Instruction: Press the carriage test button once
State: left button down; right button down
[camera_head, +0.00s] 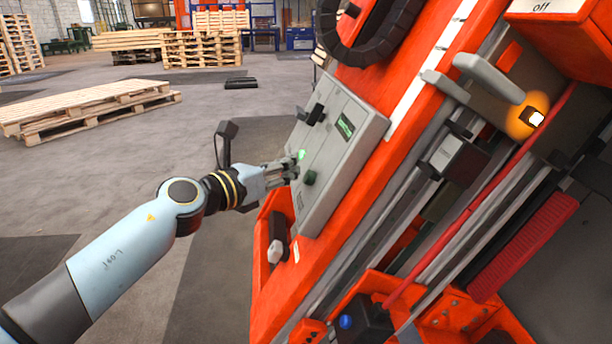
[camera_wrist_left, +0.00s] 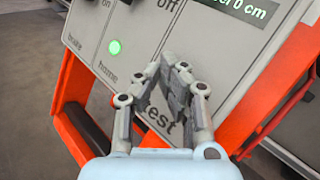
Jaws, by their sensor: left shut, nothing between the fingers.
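The grey control box (camera_head: 340,165) is tilted in the head view, mounted on the orange gantry. A dark green button (camera_head: 310,177) sits low on its face, apparently the carriage test button. In the left wrist view the word "test" (camera_wrist_left: 185,130) is partly covered by my fingers, and the button there is hidden behind them. My left gripper (camera_head: 291,170) is shut and empty, its fingertips at the panel close beside the button. It also shows in the left wrist view (camera_wrist_left: 174,70). I cannot tell whether the tips touch the button. My right gripper is not in view.
A lit green lamp (camera_wrist_left: 114,47) marks "home"; a display (camera_wrist_left: 240,8) reads 0 cm at its end. A black switch (camera_head: 315,113) protrudes from the panel. An orange light (camera_head: 536,118) glows on the gantry. Wooden pallets (camera_head: 90,108) lie at left; floor between is clear.

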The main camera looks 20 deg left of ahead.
pick_arm(q)
jog(key=a, duration=0.1)
jog(key=s+a+r, duration=0.1)
jog(key=s+a+r+p, duration=0.1)
jog(key=shift+s+a+r, duration=0.1)
jog(key=shift+a+r, duration=0.1)
jog(key=shift+a, duration=0.2)
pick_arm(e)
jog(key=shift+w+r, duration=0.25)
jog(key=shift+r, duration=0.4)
pick_arm(q)
jog(key=shift+f, duration=0.1)
